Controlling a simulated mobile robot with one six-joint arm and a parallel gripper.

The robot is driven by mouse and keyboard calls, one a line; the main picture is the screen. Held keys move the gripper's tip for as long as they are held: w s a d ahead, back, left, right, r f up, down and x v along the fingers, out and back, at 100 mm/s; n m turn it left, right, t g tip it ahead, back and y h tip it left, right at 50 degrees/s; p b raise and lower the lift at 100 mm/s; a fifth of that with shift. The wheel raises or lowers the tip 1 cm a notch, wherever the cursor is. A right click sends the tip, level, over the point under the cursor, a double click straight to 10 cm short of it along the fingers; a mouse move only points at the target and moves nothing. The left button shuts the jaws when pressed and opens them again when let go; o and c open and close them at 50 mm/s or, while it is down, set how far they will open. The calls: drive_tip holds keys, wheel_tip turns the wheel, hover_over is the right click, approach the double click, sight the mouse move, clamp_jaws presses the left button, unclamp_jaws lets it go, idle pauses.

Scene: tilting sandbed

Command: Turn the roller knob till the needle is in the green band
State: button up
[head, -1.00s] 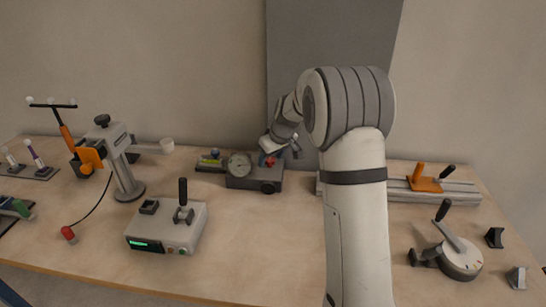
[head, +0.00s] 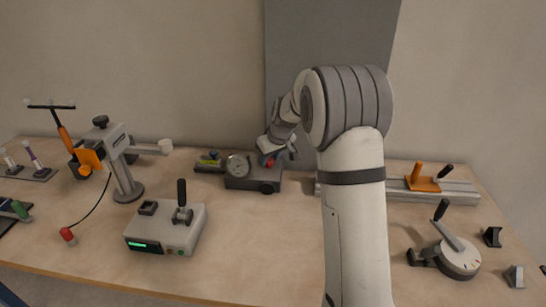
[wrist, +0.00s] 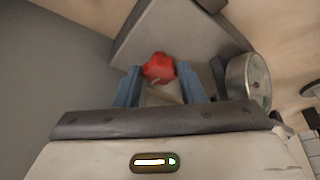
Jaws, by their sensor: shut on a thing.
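A grey gauge box (head: 250,184) stands at the back middle of the bench in the head view. Its round dial (head: 238,166) is on the left part; the dial also shows edge-on at the right of the wrist view (wrist: 258,80). The needle and any green band are too small or too oblique to read. A red lobed knob (wrist: 159,68) sits on the box, between the two blue fingers of my gripper (wrist: 158,74). My gripper is shut on this red knob. In the head view my gripper (head: 271,157) partly hides it, beside the dial.
A dark round knob (head: 267,188) is on the box's front. A small tray (head: 209,163) lies left of the box. A grey rail with an orange block (head: 424,183) is to the right. A control box with a lever (head: 165,228) stands front left. The bench middle is clear.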

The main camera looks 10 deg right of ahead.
drive_tip(key=m, duration=0.1)
drive_tip(key=m+h, duration=0.1)
drive_tip(key=m+p, duration=0.1)
drive_tip(key=shift+a+r+m+t, duration=0.1)
drive_tip(key=shift+a+m+t, duration=0.15)
drive_tip(key=shift+m+t, duration=0.05)
drive_tip(key=m+h, duration=0.1)
drive_tip(key=m, duration=0.1)
drive_tip(key=m+h+b, duration=0.1)
drive_tip(key=shift+a+f+m+b, duration=0.2)
drive_tip(key=shift+m+b, duration=0.1)
drive_tip(key=shift+m, duration=0.1)
drive_tip(key=m+b, duration=0.1)
drive_tip(key=m, duration=0.1)
drive_tip(key=m+h+b, duration=0.1)
drive_tip(key=m+b, duration=0.1)
drive_tip(key=shift+w+a+g+h, duration=0.1)
drive_tip(key=shift+w+g+h, duration=0.05)
drive_tip(key=shift+g+h, duration=0.2)
drive_tip(key=m+g+b, duration=0.1)
drive_tip(key=m, duration=0.2)
drive_tip(key=shift+w+r+m+h, duration=0.1)
drive_tip(key=shift+m+h, duration=0.25)
drive_tip(key=shift+m, duration=0.05)
drive_tip(key=shift+m+g+b, duration=0.35)
drive_tip(key=shift+m+g, duration=0.1)
drive_tip(key=shift+m, duration=0.55)
drive_tip(key=shift+h, duration=0.3)
drive_tip(key=o, duration=0.7)
drive_tip(key=shift+o, duration=1.4)
